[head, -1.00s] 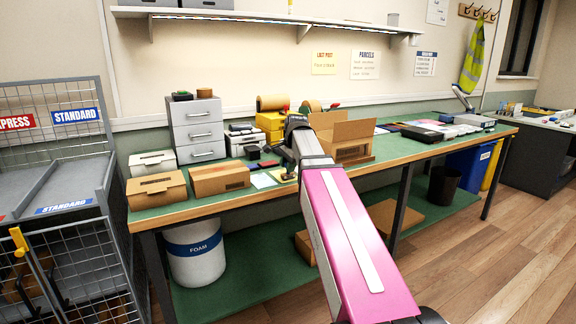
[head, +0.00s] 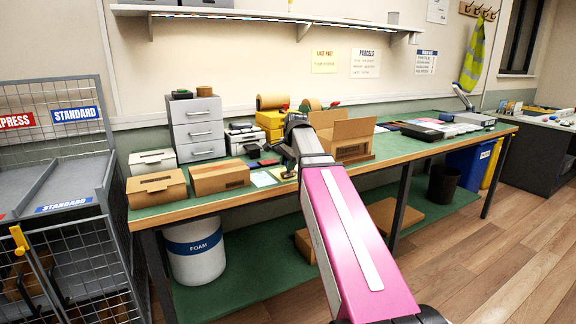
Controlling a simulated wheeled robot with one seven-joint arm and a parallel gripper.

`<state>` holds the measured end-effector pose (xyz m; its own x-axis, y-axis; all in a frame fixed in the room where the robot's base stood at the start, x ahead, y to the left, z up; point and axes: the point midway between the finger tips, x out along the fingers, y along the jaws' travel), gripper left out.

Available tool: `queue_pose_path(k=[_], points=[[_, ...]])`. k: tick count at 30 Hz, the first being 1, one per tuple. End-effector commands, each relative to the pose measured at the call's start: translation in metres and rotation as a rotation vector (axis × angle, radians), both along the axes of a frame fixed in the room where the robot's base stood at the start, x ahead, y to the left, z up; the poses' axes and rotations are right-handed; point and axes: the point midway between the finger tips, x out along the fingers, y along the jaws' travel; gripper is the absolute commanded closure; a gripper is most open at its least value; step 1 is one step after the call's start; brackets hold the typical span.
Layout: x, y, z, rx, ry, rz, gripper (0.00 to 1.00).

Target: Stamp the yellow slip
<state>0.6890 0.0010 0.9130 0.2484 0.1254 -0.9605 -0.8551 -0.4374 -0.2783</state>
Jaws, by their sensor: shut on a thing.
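The yellow slip (head: 277,174) lies on the green bench top near its front edge, partly hidden by my gripper. My gripper (head: 289,171) is low over the right part of the yellow slip and is shut on a small dark thing that looks like a stamp. The held thing is mostly hidden, and I cannot tell whether it touches the slip. A dark red and blue pad (head: 266,163) lies behind the slips, with a small black block (head: 252,151) beyond it.
Cardboard boxes (head: 220,178) stand left of the slips. An open carton (head: 343,141) stands close to the right of my gripper. Grey drawers (head: 197,130) and yellow bins (head: 270,122) stand at the back. The bench (head: 400,152) has its wooden front edge close to the slips.

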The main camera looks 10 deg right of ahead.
Motion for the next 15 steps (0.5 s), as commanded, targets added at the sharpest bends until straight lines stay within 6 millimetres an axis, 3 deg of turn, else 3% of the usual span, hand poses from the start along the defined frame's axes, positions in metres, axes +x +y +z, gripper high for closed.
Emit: queue_pose_path(k=[15], points=[[0.001, 0.000, 0.035, 0.000, -0.001, 0.000, 0.86]])
